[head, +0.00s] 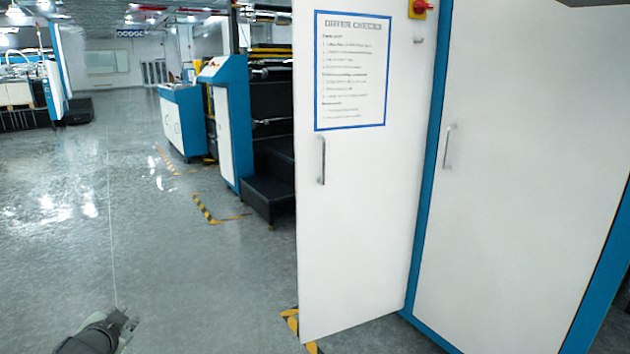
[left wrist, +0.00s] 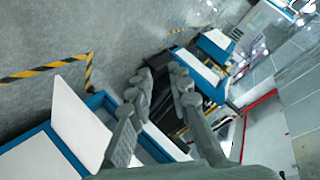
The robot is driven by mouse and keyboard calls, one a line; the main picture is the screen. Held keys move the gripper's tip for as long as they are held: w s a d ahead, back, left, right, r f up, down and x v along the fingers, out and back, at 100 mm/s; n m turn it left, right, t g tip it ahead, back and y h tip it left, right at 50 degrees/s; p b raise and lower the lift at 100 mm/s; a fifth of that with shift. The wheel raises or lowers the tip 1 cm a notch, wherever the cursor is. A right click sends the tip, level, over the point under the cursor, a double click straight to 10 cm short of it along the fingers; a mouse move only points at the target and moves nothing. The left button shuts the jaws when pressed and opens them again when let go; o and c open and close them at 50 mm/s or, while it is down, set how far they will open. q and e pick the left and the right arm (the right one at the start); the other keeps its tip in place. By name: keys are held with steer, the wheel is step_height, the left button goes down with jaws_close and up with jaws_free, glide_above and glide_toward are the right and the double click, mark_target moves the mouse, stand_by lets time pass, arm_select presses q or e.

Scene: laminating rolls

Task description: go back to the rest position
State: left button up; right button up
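My left gripper (head: 124,325) shows at the bottom left of the head view, low over the grey floor and well apart from the white cabinet door. In the left wrist view its two fingers (left wrist: 160,76) stand apart, with a gap between them and nothing held. My right gripper is in neither view.
A white door (head: 355,210) with a handle and a check sheet stands swung out from a blue-framed cabinet (head: 530,170). A black step (head: 268,197) and blue-white machines (head: 183,120) stand beyond. The floor (head: 90,220) at the left is clear.

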arm_select(q)
steer(key=s+a+f+g+y, duration=0.15)
steer(key=s+f+g, duration=0.25)
steer(key=s+f, duration=0.95)
steer(key=s+a+f+g+h, duration=0.1)
steer(key=s+a+f+g, duration=0.25)
steer(key=s+f, duration=1)
steer(key=s+d+f+n+h, duration=0.1)
steer(key=s+d, duration=0.2)
steer(key=d, duration=0.7)
steer(key=s+d+f+n+g+h, duration=0.1)
steer(key=s+d+n+h, duration=0.1)
steer(key=d, duration=0.8)
steer(key=shift+s+d+n, duration=0.2)
steer(key=shift+s+n, duration=0.1)
steer(key=shift+s, duration=0.45)
steer(key=shift+g, duration=0.25)
steer(key=shift+w, duration=0.1)
